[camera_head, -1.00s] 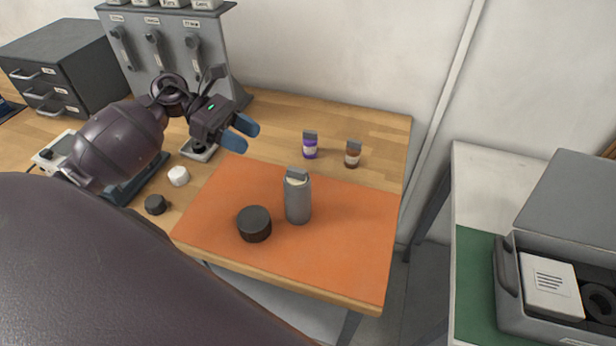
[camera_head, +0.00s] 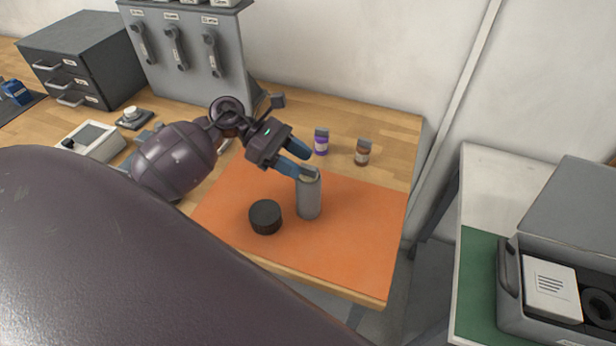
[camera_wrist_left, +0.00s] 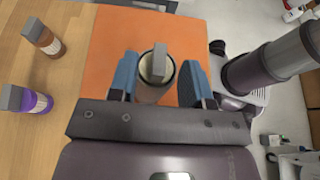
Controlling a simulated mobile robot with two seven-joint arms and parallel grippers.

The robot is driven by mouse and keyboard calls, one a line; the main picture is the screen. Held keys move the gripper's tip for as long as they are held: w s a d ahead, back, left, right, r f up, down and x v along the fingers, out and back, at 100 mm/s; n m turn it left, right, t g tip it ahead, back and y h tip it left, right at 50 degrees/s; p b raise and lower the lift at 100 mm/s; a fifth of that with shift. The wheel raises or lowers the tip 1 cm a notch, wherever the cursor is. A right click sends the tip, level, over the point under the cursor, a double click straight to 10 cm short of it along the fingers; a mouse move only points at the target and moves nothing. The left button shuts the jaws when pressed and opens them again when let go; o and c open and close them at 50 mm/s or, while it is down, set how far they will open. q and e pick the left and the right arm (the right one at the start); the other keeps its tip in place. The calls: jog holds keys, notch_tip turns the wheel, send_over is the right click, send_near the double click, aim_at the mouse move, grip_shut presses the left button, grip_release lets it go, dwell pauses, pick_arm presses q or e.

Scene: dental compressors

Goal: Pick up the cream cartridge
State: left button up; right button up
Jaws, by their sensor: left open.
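The cream cartridge (camera_wrist_left: 147,68) sits inside an upright grey canister (camera_head: 309,202) on the orange mat (camera_head: 350,240). Its pale top and grey tab (camera_wrist_left: 160,60) show at the canister's mouth; the rest is hidden inside. My left gripper (camera_head: 301,164) is open at the canister's top. In the left wrist view its blue fingers (camera_wrist_left: 160,80) stand on either side of the cartridge's tab, with gaps on both sides. My right gripper is not in view.
A black round cap (camera_head: 265,217) lies beside the canister. A purple bottle (camera_head: 321,142) and a brown bottle (camera_head: 362,152) stand behind on the wood. A grey dispenser panel (camera_head: 190,45) is at the back left. The mat's right side is clear.

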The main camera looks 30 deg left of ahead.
pick_arm(q)
jog(key=shift+w+d+f, duration=0.15)
jog(key=shift+d+f, duration=0.15)
jog(key=shift+d, duration=0.25)
grip_shut()
